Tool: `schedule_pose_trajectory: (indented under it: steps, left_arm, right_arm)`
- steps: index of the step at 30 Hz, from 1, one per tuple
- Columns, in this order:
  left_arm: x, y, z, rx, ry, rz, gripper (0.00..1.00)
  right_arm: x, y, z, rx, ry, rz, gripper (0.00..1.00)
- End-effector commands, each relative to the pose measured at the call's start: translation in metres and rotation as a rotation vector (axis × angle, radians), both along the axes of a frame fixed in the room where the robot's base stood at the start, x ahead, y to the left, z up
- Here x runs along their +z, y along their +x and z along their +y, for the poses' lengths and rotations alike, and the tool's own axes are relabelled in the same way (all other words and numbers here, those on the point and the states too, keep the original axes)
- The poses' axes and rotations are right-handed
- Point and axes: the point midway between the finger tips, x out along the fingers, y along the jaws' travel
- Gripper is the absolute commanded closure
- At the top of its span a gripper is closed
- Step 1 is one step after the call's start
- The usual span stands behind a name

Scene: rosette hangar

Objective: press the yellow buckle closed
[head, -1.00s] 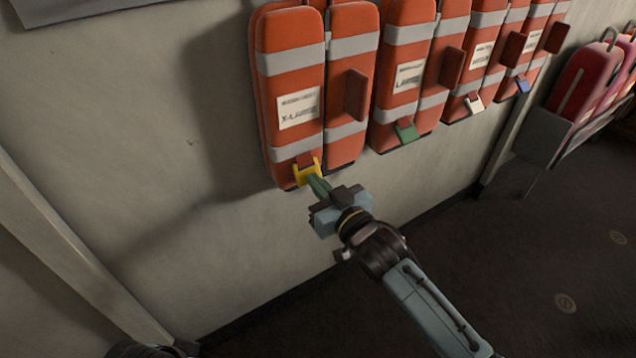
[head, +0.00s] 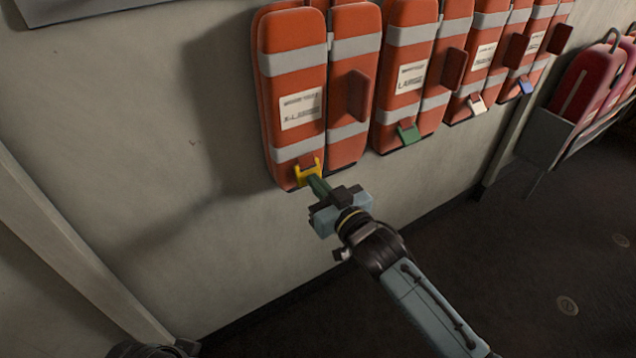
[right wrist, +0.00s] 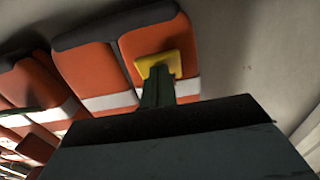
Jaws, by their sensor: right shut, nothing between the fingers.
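The yellow buckle (head: 308,172) sits at the bottom of the leftmost orange life vest (head: 292,75), which hangs on the wall and has an X-Large label. My right gripper (head: 315,181) is shut and empty, its green fingertips at the lower edge of the buckle. In the right wrist view the yellow buckle (right wrist: 158,63) shows just beyond the shut fingertips (right wrist: 158,72), which overlap its edge. They look touching or nearly so; I cannot tell which. Whether the buckle is latched is too small to tell. My left gripper is not in view.
More orange vests hang to the right, with a green buckle (head: 408,134), a white buckle (head: 477,104) and a blue buckle (head: 525,86). A grey rack with red cases (head: 585,85) stands at far right. The wall below and left of the vests is bare.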

Motion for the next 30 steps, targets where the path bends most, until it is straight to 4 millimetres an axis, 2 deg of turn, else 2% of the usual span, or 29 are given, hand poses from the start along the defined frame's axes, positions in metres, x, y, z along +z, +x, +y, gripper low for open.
schedule_pose_trajectory:
  steps: [16, 30]
  left_arm:
    - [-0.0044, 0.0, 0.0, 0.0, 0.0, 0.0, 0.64]
    - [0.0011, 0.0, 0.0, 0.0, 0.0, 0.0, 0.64]
  right_arm:
    - [-0.0008, 0.0069, 0.0049, 0.0, 0.0, 0.0, 1.0]
    - [-0.0012, 0.0065, 0.0047, 0.0, 0.001, -0.001, 1.0]
